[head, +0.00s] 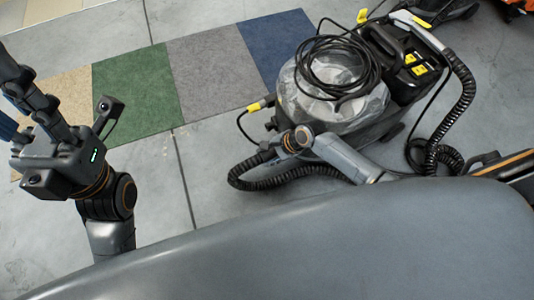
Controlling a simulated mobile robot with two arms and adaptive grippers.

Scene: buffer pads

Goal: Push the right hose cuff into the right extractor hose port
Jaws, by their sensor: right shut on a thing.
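My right gripper (267,153) is at the front left of the extractor (335,95), below its clear tank. It is small, dark and partly hidden by its wrist. It is shut on the dark end of a black ribbed hose, the hose cuff; the cuff is hard to separate from the fingers. My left gripper (8,98) is at the left edge, fingers apart and empty as far as seen, tips partly cut off.
A row of carpet tiles, tan, green (135,97), grey and blue, lies on the concrete floor behind. A coiled black cable (340,65) rests on the tank. A second ribbed hose (462,95) hangs at the right. Bare floor (205,170) lies between my grippers.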

